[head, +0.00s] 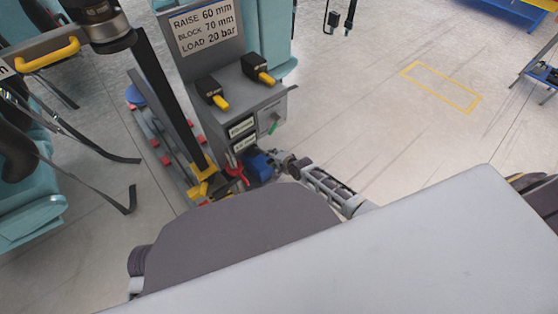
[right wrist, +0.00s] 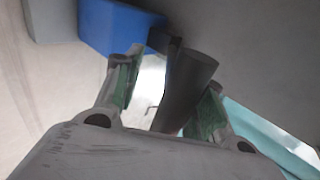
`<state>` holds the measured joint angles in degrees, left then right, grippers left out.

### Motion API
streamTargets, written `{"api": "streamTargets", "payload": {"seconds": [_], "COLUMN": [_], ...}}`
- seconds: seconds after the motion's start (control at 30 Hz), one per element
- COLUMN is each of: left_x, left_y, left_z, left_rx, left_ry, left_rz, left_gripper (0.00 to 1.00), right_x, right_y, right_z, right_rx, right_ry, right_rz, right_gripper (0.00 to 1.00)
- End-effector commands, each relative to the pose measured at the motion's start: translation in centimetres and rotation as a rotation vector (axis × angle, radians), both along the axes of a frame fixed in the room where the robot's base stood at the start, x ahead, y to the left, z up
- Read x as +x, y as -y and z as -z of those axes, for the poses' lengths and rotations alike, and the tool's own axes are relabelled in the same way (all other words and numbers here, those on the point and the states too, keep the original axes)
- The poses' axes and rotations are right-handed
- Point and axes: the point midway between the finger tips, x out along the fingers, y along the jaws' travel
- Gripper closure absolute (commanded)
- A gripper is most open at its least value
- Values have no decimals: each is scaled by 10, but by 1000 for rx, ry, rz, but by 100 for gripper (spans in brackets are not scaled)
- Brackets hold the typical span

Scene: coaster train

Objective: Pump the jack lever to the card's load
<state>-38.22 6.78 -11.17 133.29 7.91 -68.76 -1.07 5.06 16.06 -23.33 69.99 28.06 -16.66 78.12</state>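The card (head: 204,27) reads RAISE 60 mm, BLOCK 70 mm, LOAD 20 bar and stands on a grey cabinet (head: 222,133). A blue unit (head: 259,165) sits low in front of the cabinet, beside a small red part (head: 237,174). My right gripper (head: 284,161) is close to the blue unit. In the right wrist view, a dark grey cylinder, apparently the lever (right wrist: 187,88), lies between the fingers of my right gripper (right wrist: 168,80). It is close to the right finger, with a gap to the left finger. My left gripper is not visible.
Two black blocks with yellow ends, one on the left (head: 213,91) and one on the right (head: 258,69), lie on the cabinet. A green-handled control (head: 273,126) is on its front. Teal seats (head: 30,210) are at left. Open floor (head: 370,120) lies to the right.

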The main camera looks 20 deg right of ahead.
Motion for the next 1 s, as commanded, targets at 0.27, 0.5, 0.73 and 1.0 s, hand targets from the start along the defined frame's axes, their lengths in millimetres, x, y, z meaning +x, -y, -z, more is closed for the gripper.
{"api": "streamTargets", "payload": {"seconds": [0.27,0.5,0.73,1.0], "left_x": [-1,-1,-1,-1], "left_y": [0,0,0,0], "left_z": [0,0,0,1], "left_rx": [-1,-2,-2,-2], "left_ry": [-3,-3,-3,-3], "left_rz": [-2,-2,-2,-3], "left_gripper": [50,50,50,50], "right_x": [-11,-23,-36,-52], "right_y": [2,7,12,19], "right_z": [-5,-16,-28,-41], "right_rx": [2,1,1,-1], "right_ry": [-3,-1,1,0], "right_rz": [-2,-2,-1,-1], "right_gripper": [62,62,62,62]}}
